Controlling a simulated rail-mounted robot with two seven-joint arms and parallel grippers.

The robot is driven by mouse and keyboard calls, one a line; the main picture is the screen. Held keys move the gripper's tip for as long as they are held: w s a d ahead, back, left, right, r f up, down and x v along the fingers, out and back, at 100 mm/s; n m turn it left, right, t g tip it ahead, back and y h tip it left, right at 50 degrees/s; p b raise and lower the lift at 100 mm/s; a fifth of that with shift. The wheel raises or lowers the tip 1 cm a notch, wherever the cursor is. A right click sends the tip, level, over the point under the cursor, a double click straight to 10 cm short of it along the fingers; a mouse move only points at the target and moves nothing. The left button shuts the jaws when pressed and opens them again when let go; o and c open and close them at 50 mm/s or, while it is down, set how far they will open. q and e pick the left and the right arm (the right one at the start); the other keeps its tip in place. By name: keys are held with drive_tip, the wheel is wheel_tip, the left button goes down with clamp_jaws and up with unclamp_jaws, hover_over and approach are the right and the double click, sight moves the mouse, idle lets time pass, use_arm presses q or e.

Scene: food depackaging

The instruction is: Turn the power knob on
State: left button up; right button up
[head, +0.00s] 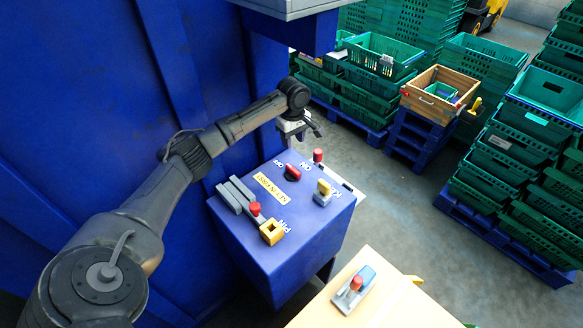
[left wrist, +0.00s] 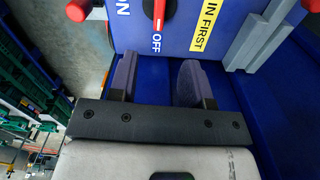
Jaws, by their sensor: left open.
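The power knob, a red handle (head: 292,172), sits on top of a blue control box (head: 262,245) between the printed words ON and OFF. In the left wrist view the red knob (left wrist: 159,8) is partly cut off at the top edge. Its white mark points down to the word OFF. My left gripper (head: 303,130) is just behind the box, near the knob but apart from it. In the left wrist view its two fingers (left wrist: 158,80) are spread, with nothing between them. My right gripper is not in view.
The box also carries a yellow label (head: 272,188), a yellow-handled key piece (head: 324,190), a grey slider piece with a red top and a yellow socket (head: 272,232). A cream table (head: 375,305) stands at front right. Green crates (head: 515,150) stand behind. A blue wall rises at left.

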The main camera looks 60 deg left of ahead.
sight(293, 169)
use_arm(q)
drive_tip(key=shift+n, duration=0.6)
wheel_tip(293, 169, down, 14)
drive_tip(key=shift+r, duration=0.1)
drive_tip(key=shift+c, duration=0.3)
clamp_jaws()
